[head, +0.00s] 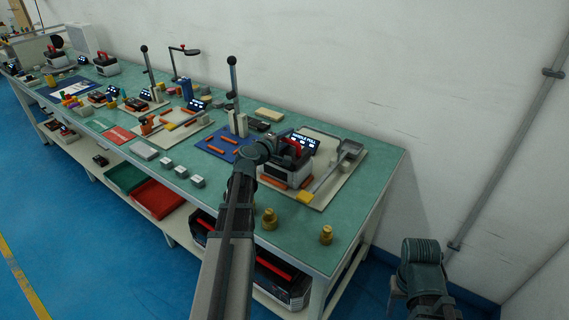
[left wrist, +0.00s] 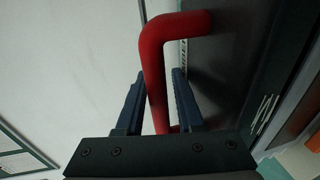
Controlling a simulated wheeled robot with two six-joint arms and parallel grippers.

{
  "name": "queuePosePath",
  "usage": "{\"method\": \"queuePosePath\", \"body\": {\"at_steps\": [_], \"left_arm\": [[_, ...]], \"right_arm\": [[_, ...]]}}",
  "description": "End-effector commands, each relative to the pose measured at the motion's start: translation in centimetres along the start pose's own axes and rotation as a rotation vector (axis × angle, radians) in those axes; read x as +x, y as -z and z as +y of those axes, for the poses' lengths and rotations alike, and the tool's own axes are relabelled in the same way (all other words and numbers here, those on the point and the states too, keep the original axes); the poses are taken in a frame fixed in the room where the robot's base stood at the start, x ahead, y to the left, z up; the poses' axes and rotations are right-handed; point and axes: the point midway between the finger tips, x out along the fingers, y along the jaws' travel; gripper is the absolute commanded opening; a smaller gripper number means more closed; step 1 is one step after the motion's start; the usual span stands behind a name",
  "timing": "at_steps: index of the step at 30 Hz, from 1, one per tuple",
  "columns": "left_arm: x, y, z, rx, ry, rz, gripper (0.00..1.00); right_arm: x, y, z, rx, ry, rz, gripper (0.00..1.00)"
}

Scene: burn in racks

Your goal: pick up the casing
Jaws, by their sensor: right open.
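The casing (head: 287,172) appears to be the dark and pale box with a red carry handle, standing on a light mat at the near right of the bench. In the left wrist view its red handle (left wrist: 156,80) passes between the two blue fingers of my left gripper (left wrist: 159,88). Gaps show beside the handle, so the fingers look open around it. In the head view my left gripper (head: 289,147) is at the top of the casing, partly hidden by my arm. My right arm shows at the lower right, but its gripper is not visible.
Brass pieces (head: 269,219) stand near the front edge. Red and green bins (head: 158,198) sit on the shelf below.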

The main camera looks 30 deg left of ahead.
Motion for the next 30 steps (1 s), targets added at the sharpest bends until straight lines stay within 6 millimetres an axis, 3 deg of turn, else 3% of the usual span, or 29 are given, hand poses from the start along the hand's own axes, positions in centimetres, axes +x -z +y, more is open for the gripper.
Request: {"method": "queuePosePath", "body": {"at_steps": [6, 13, 30], "left_arm": [[0.21, -0.02, 0.02, 0.000, 0.000, 0.001, 0.37], [0.19, 0.00, 0.01, 0.000, 0.000, 0.001, 0.00], [0.16, 0.00, -0.01, 0.000, 0.001, 0.001, 0.00]], "right_arm": [[0.02, 0.00, 0.00, 0.000, 0.000, 0.000, 0.50], [0.02, 0.00, 0.00, 0.000, 0.000, 0.000, 0.50], [0.03, 0.00, 0.00, 0.000, 0.000, 0.000, 0.50]]}}
